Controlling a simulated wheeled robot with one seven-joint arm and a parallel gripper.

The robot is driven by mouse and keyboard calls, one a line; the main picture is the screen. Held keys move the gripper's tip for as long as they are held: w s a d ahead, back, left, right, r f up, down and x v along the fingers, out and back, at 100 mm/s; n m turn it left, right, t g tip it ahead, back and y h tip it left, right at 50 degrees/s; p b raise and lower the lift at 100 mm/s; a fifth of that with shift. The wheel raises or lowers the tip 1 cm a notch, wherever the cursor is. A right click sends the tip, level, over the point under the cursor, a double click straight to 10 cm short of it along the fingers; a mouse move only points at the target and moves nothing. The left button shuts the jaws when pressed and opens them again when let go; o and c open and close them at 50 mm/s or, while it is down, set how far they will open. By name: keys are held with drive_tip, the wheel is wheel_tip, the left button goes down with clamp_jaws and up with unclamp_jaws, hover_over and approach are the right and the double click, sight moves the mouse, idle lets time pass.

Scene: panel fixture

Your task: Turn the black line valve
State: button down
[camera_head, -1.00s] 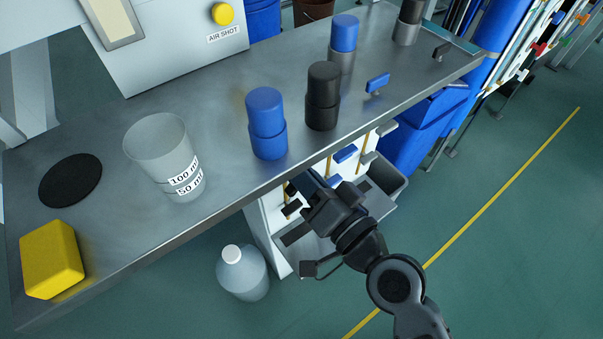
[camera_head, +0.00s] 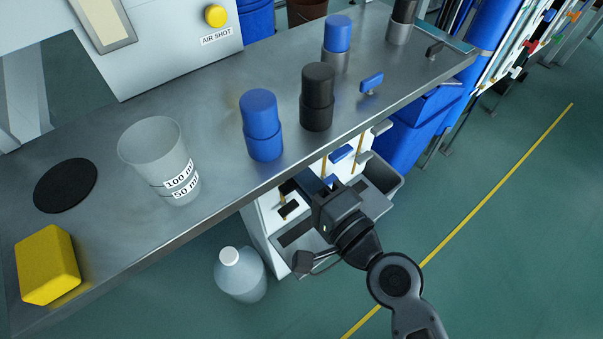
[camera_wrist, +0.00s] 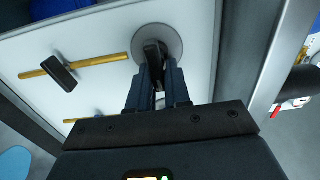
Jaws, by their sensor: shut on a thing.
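In the wrist view, a black valve handle (camera_wrist: 153,49) stands out from a round grey plate on a white panel (camera_wrist: 105,40). A brass pipe (camera_wrist: 110,59) runs left from it. My gripper (camera_wrist: 158,70) is shut on this handle, a finger on either side. A second black handle (camera_wrist: 60,73) sits on the same pipe to the left, apart from the fingers. In the head view my gripper (camera_head: 310,184) reaches in under the counter edge. It hides the held handle there; another black handle (camera_head: 288,209) shows to its left.
The grey counter (camera_head: 225,105) overhangs the panel. Blue-topped (camera_head: 262,125) and black (camera_head: 317,97) cylinders and a beaker (camera_head: 160,160) stand on it. A blue handle (camera_head: 341,153) is right of my gripper. A grey bin (camera_head: 385,185) and a bottle (camera_head: 241,273) are below.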

drive_tip(key=shift+d+f, duration=0.1)
idle(0.3)
drive_tip(key=c, duration=1.2)
unclamp_jaws()
drive_tip(key=shift+o, duration=0.2)
drive_tip(key=b+v, duration=0.1)
drive_tip(key=v, duration=0.6)
drive_tip(key=shift+s+d+b, duration=0.2)
drive_tip(key=shift+s+b, duration=0.1)
drive_tip(key=shift+s, duration=0.05)
